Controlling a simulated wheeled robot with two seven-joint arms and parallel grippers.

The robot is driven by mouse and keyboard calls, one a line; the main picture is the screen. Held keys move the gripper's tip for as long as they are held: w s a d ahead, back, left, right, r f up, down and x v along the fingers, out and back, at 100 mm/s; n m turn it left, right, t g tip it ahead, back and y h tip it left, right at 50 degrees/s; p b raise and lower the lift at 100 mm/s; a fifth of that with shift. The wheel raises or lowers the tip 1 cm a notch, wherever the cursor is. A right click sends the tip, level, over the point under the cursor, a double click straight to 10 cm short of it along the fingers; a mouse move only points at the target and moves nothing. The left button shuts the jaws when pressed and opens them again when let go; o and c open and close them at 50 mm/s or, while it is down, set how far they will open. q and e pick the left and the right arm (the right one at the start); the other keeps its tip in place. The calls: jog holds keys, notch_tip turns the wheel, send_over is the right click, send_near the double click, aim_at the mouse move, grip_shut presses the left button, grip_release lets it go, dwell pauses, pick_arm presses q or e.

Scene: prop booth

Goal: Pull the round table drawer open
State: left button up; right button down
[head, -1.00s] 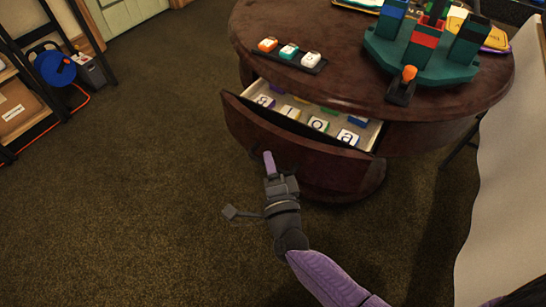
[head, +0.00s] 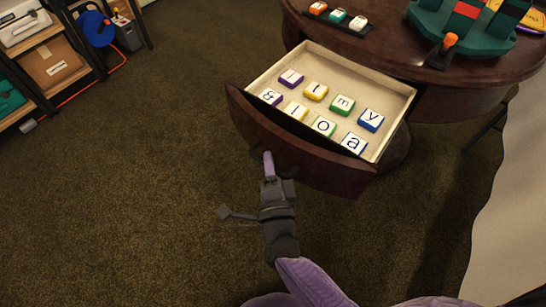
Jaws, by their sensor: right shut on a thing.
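The round table (head: 400,48) is dark reddish-brown wood at the upper right. Its drawer (head: 298,151) stands well out from the table, with its pale inside and several letter blocks (head: 323,127) in view. My right gripper (head: 268,166) is at the lower left part of the drawer's curved front, shut on the drawer's dark handle (head: 256,155). Much of the handle is hidden by the gripper and its finger. My left gripper is not in view.
A button strip (head: 338,18) and a green stand with a red block (head: 467,10) are on the tabletop. A shelf (head: 50,62) and a blue reel (head: 96,28) are at the upper left. Carpet is clear left of the drawer.

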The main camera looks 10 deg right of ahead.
dwell(0.3)
jog(key=c, duration=0.6)
grip_release()
jog(key=shift+c, duration=0.2)
jog(key=s+f+p, duration=0.1)
jog(key=s, duration=0.6)
jog(key=shift+s+a+p, duration=0.25)
jog(key=shift+a+p, duration=0.1)
jog(key=shift+a, duration=0.1)
